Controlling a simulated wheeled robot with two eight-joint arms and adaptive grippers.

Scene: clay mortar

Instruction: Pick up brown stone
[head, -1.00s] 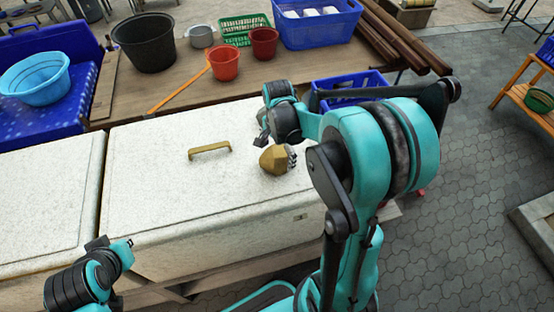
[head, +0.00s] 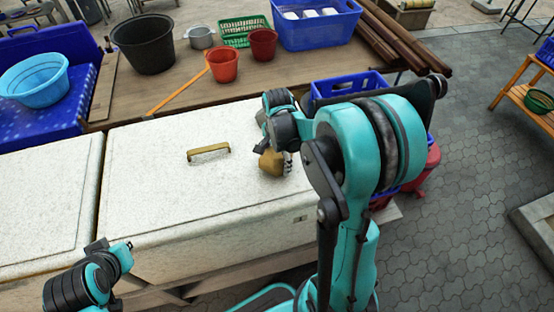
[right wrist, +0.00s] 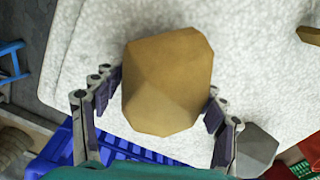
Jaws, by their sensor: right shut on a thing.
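The brass handle (head: 208,152) stands up from the white lid (head: 170,195), left of the stone. A blue crate (head: 345,84) is just behind my right arm. Red pots (head: 223,66), a black tub (head: 146,44) and baskets stand on the wooden table behind. The lid's left part is clear.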

